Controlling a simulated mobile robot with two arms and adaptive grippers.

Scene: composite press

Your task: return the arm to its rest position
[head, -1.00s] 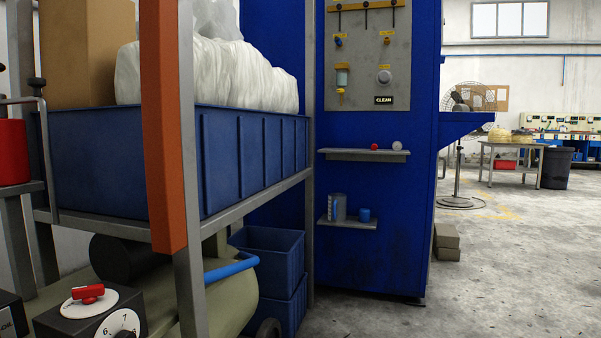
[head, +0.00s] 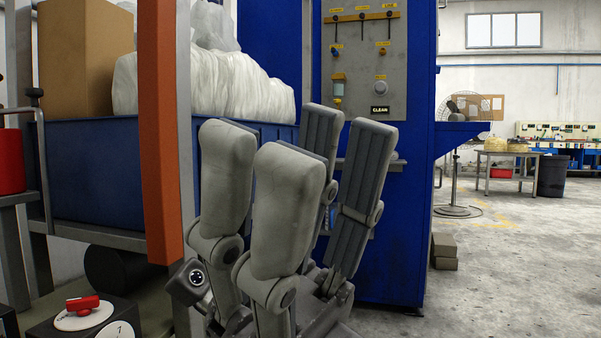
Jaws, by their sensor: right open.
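My right gripper (head: 318,190) is large in the middle of the head view, coming up from the bottom edge. Its grey fingers point upward and stand apart, with nothing between them. It stands in front of the blue press cabinet (head: 405,240) and the blue bin (head: 85,175), with no contact that I can make out. It hides most of the cabinet's small shelves and the lower crates. My left gripper is not in view.
An orange post (head: 160,130) stands left of the gripper. A cardboard box (head: 75,60) and wrapped white bundles (head: 205,85) sit in the bin. A black box with a red switch (head: 82,303) is at the lower left. Open floor (head: 500,270) lies to the right.

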